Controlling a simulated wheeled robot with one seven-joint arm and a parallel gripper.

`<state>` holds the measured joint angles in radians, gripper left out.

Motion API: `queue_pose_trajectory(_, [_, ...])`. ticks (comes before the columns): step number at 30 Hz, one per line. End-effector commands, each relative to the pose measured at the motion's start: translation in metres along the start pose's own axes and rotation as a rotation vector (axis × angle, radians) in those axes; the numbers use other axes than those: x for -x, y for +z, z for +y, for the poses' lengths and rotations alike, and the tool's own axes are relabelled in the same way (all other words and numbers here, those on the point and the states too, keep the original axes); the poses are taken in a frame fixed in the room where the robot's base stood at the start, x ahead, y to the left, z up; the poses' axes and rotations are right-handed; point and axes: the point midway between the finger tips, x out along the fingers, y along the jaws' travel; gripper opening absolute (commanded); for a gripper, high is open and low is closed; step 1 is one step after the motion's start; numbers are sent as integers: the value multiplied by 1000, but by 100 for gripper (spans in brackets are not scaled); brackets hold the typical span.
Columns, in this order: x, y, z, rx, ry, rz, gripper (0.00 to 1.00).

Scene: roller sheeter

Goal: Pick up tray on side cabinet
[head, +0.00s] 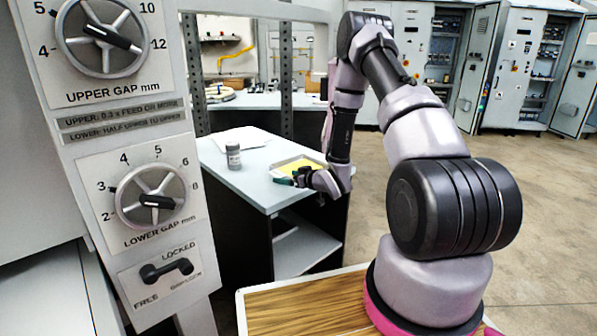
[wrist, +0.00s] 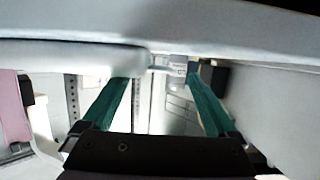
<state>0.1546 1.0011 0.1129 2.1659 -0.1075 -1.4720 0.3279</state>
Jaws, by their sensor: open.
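The tray (head: 284,160) is shallow and grey with a yellow inside. It lies on the light grey top of the side cabinet (head: 255,188), at the right end. My gripper (head: 289,180) is at the tray's near side, by the cabinet's edge, and partly hides the tray. In the wrist view my gripper's green fingers (wrist: 161,78) are spread apart with nothing clearly held between them. Pale edges cross the top of that view; I cannot tell which belong to the tray. Contact with the tray cannot be told.
A small grey jar (head: 233,157) and a white sheet (head: 241,138) are on the cabinet top left of the tray. A machine panel with knobs (head: 153,199) stands at the left. A wooden top (head: 305,308) is in front. Open floor (head: 540,215) is at the right.

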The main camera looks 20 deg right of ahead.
Motion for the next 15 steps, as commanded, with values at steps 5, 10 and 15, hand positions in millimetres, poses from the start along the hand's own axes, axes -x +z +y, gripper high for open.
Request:
queue_pose_trajectory(5, [-25, -3, -2, 3, -4, 2, 93])
queue_pose_trajectory(10, [-46, -2, 0, 1, -2, 0, 93])
queue_pose_trajectory(15, [-51, -3, 0, 0, -1, 0, 93])
